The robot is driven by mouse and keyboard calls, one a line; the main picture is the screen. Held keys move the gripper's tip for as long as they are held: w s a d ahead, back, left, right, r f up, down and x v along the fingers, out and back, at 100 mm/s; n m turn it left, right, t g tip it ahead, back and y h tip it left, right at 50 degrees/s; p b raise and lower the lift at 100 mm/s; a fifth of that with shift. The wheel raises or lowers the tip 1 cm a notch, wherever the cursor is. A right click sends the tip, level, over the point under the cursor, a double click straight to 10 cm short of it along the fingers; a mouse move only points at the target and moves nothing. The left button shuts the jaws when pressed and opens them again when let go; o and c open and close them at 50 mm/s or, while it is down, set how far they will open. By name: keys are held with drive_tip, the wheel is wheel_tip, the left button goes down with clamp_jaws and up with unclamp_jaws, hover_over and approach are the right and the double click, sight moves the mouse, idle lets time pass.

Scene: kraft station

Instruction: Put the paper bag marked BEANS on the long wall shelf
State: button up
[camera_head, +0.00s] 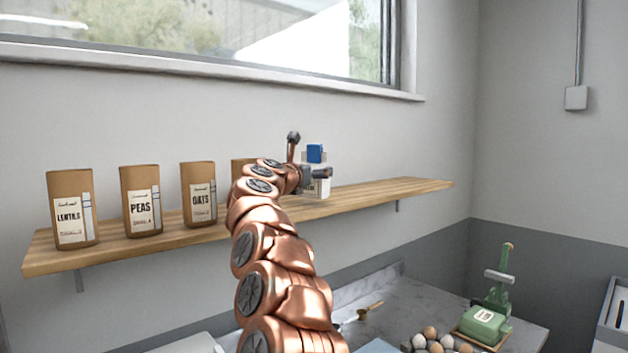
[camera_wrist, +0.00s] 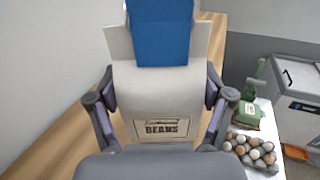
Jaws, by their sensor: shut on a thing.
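The BEANS bag is pale with a blue top and a printed label, and it shows upright in the wrist view (camera_wrist: 160,90). My gripper (camera_wrist: 158,103) is shut on it, one finger on each side. In the head view the BEANS bag (camera_head: 317,187) is at the long wall shelf (camera_head: 375,194), right of the other bags and partly hidden by my gripper (camera_head: 312,173). Its base is level with the shelf's surface in the picture; I cannot tell whether it touches the board.
Brown bags marked LENTILS (camera_head: 73,190), PEAS (camera_head: 140,185) and OATS (camera_head: 198,180) stand on the shelf's left half. Another brown bag (camera_head: 241,168) is mostly hidden behind my arm. The shelf's right end is clear. Below are eggs (camera_head: 432,342) and a green scale (camera_head: 487,322).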

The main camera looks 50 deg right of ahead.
drive_tip(key=shift+f, duration=0.9)
drive_tip(key=o, duration=1.3)
drive_tip(key=shift+f, duration=0.1)
drive_tip(key=b+v, duration=0.3)
drive_tip(key=v, duration=0.3)
drive_tip(key=shift+a+b, duration=0.15)
drive_tip(key=shift+b, duration=0.2)
drive_tip(key=shift+s+a, duration=0.25)
drive_tip(key=shift+a, duration=0.3)
